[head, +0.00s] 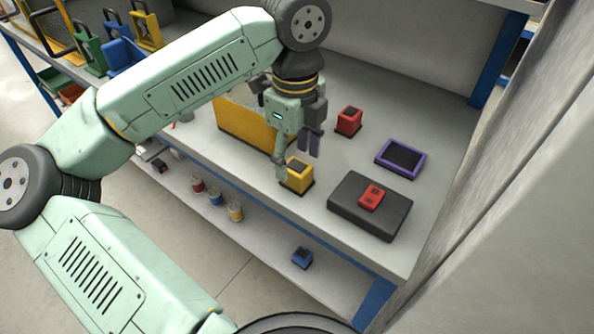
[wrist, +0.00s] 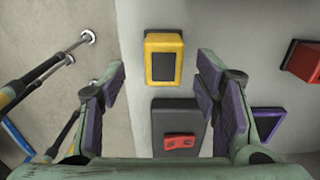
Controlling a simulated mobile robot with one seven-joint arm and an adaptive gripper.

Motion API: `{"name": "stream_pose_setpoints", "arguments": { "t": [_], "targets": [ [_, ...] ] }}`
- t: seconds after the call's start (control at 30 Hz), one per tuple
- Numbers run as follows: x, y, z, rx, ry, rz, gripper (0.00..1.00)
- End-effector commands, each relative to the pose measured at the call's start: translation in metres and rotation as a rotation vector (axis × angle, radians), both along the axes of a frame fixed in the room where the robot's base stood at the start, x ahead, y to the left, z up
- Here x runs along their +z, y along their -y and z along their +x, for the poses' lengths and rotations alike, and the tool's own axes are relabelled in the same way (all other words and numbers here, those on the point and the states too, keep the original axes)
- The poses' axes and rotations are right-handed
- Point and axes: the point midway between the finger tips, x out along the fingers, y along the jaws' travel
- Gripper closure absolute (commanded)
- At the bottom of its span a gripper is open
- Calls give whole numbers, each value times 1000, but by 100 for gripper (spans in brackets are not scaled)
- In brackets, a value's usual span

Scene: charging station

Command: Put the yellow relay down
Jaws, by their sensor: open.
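The yellow relay (head: 297,176) is a small yellow block with a dark top, standing on the grey bench near its front edge. It also shows in the wrist view (wrist: 163,58), ahead of and between the fingers. My gripper (head: 297,158) is above and beside the relay in the head view. In the wrist view my gripper (wrist: 160,85) has its purple-padded fingers wide apart, with nothing held between them. The relay's underside is hidden, and a thin dark edge shows around its base.
A black pad (head: 345,206) with a red part (head: 371,196) lies right of the relay. A red relay (head: 349,121) and a purple-rimmed tray (head: 401,158) are behind. A yellow panel (head: 245,125) stands to the left. A blue block (head: 302,258) sits on the lower shelf.

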Motion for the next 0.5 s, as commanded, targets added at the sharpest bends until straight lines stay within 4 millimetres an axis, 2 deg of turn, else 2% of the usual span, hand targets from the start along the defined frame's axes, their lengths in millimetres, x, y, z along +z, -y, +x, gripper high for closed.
{"name": "stream_pose_setpoints", "arguments": {
  "t": [0.2,0.5],
  "targets": [
    [-29,-1,4,-2,-1,-3,43],
    [-37,-1,5,-2,1,-2,43]
  ]
}}
